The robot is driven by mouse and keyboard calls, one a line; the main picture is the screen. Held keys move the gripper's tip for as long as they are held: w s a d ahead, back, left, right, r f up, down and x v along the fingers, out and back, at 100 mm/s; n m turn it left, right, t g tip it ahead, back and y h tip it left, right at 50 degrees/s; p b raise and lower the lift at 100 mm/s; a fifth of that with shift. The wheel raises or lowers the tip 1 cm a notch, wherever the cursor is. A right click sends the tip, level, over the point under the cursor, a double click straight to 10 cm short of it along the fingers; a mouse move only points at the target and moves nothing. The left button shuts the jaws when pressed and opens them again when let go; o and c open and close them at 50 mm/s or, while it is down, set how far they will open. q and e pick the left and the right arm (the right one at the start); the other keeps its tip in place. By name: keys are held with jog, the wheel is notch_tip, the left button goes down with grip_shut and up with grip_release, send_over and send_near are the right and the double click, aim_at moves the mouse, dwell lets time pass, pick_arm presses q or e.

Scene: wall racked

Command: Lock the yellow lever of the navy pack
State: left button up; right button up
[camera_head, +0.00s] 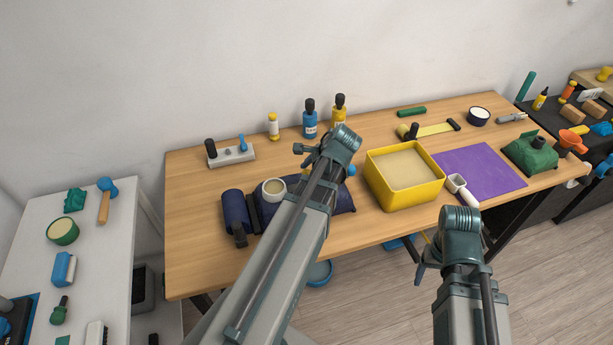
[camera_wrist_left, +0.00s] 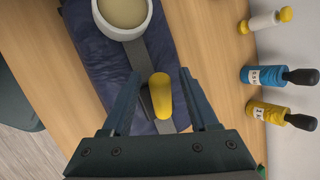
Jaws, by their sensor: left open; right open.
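The navy pack (camera_head: 236,208) lies on the front left of the wooden table, with my left arm across part of it. A cream-filled bowl (camera_head: 273,189) rests on it. In the left wrist view, the yellow lever (camera_wrist_left: 160,98) stands over a grey strap (camera_wrist_left: 138,58) on the navy pack (camera_wrist_left: 88,42). My left gripper (camera_wrist_left: 160,74) is open, one finger on each side of the lever, with gaps showing. The lever is hidden in the head view. My right gripper (camera_head: 425,259) is open and empty at the table's front edge.
A yellow bin (camera_head: 405,198) stands right of the pack, beside a purple mat (camera_head: 490,172). A blue bottle (camera_head: 310,122) and a yellow bottle (camera_head: 339,112) stand behind the pack. A grey block with knobs (camera_head: 232,156) sits at the back left. The table's left front is clear.

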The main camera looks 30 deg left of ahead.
pick_arm(q)
grip_shut()
jog(key=shift+s+a+f+t+h, duration=0.15)
jog(key=shift+s+f+t+h, duration=0.15)
jog(key=shift+s+t+h, duration=0.1)
jog(key=shift+w+f+n+t+h, duration=0.1)
jog(key=shift+f+n+t+h, duration=0.25)
jog(key=shift+t+h, duration=0.15)
grip_release()
jog(key=shift+r, duration=0.1)
